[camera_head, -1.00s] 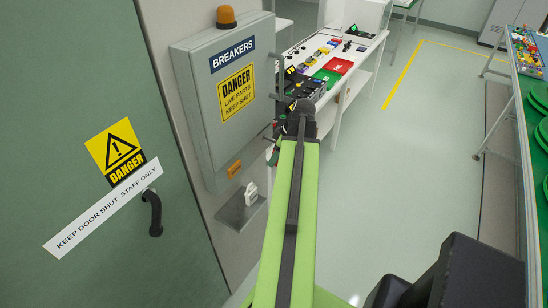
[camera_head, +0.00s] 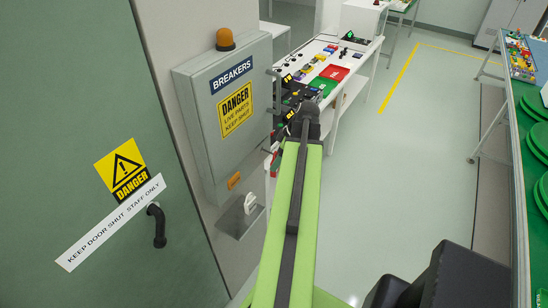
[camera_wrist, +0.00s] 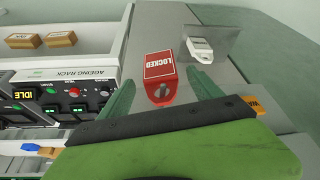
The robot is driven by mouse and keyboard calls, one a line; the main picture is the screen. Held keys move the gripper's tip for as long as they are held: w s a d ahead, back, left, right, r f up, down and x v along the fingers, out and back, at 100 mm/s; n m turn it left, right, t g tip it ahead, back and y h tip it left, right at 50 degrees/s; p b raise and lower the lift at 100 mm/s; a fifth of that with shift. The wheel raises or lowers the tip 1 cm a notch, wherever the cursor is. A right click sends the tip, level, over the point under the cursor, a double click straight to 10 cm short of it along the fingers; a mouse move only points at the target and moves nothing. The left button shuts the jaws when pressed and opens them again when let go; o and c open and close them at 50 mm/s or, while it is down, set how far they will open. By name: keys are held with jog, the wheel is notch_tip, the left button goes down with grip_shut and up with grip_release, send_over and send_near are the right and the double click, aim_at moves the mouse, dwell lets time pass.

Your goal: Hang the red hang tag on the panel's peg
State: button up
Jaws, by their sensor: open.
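The red hang tag, marked LOCKED (camera_wrist: 160,78), shows in the wrist view with its lettering upside down and a hole at its near end. My gripper (camera_wrist: 160,76) is open, with one green finger on each side of the tag. I cannot tell whether the fingers touch it. In the head view my arm hides most of the gripper, and a small red patch shows beside its end. I cannot make out the panel's peg with certainty.
A grey breaker cabinet (camera_head: 225,110) stands left of my arm, beside a green door (camera_head: 70,200). A white switch (camera_wrist: 200,49) sits on a grey plate below it. A white bench (camera_head: 350,85) with equipment lies beyond. The floor at right is clear up to the green table.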

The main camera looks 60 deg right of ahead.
jog(key=p+v, duration=0.9)
jog(key=v, duration=0.2)
jog(key=shift+r, duration=0.4)
jog(key=shift+s, duration=0.2)
